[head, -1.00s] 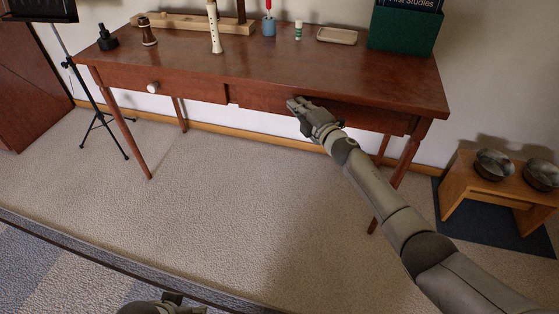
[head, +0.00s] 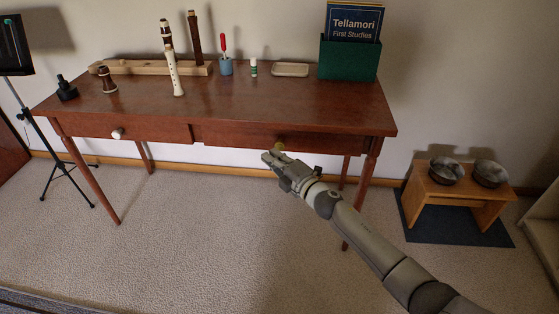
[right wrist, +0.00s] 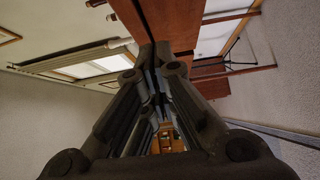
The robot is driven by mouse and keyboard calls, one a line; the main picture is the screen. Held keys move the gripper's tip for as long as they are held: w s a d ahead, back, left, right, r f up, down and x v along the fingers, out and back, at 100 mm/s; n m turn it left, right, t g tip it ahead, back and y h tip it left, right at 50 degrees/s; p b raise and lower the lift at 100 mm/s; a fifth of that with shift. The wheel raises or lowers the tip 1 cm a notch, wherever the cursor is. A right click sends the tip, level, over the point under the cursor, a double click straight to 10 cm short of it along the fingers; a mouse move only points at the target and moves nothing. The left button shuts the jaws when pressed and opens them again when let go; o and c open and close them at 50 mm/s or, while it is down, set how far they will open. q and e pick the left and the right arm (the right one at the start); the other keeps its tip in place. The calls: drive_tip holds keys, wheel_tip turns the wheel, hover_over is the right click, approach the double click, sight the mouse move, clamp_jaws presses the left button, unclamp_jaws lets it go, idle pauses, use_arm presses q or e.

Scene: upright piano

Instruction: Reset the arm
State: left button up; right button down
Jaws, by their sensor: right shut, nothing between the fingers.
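My right arm reaches in from the lower right of the head view. Its gripper (head: 266,158) is shut and empty, in front of the table's right drawer (head: 320,142), just below and beside a yellowish knob (head: 281,145). I cannot tell whether a fingertip touches the knob. In the right wrist view the closed fingers (right wrist: 153,55) meet in the upper middle, with reddish-brown wood close beyond them. My left gripper is not in view.
A music stand (head: 40,130) is at left. A stool with bowls (head: 455,185) is at right. Carpet in front is clear.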

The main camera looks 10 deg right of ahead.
drive_tip(key=s+d+f+m+g+h, duration=0.45)
drive_tip(key=s+f+m, duration=0.45)
drive_tip(key=s+f, duration=0.5)
drive_tip(key=s+d+f+m+g+h, duration=0.45)
drive_tip(key=s+f+m, duration=0.45)
drive_tip(key=s+f, duration=0.5)
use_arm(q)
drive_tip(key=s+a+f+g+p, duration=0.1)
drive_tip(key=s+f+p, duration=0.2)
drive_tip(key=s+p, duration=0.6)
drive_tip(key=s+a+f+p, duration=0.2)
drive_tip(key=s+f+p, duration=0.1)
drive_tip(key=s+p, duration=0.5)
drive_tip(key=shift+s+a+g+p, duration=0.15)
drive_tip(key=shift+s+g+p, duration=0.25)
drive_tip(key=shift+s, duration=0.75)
use_arm(e)
drive_tip(key=s+d+f+m+g, duration=0.1)
drive_tip(key=s+f+g, duration=0.2)
drive_tip(key=s, duration=1.4)
drive_tip(key=s+d+f+m+g, duration=0.1)
drive_tip(key=s+f, duration=0.4)
drive_tip(key=s, duration=1.3)
drive_tip(key=shift+s+d+m+g+y, duration=0.3)
drive_tip(key=shift+d+m+g+y, duration=0.15)
drive_tip(key=shift+g, duration=0.55)
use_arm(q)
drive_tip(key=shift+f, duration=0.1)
use_arm(e)
drive_tip(key=shift+a, duration=0.1)
